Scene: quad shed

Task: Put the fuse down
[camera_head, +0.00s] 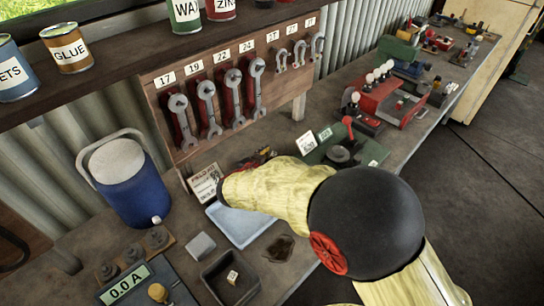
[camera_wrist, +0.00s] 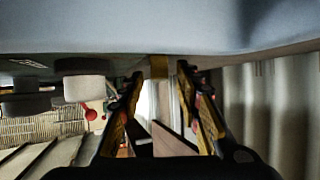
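My gripper (camera_wrist: 160,72) is open in the wrist view, its two dark-and-yellow fingers spread with a gap between the tips. A small tan block (camera_wrist: 158,66) shows between the fingertips, apart from both; it may be the fuse, but I cannot tell. In the head view my gripper (camera_head: 258,158) is partly hidden behind my pale yellow wrist, above the bench near the light blue tray (camera_head: 240,226). No fuse is clearly visible in the head view.
A dark open box (camera_head: 212,285) holds a small pale cube (camera_head: 232,277). Spanners (camera_head: 208,108) hang behind. A green-based device with a red knob (camera_head: 345,150) is right.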

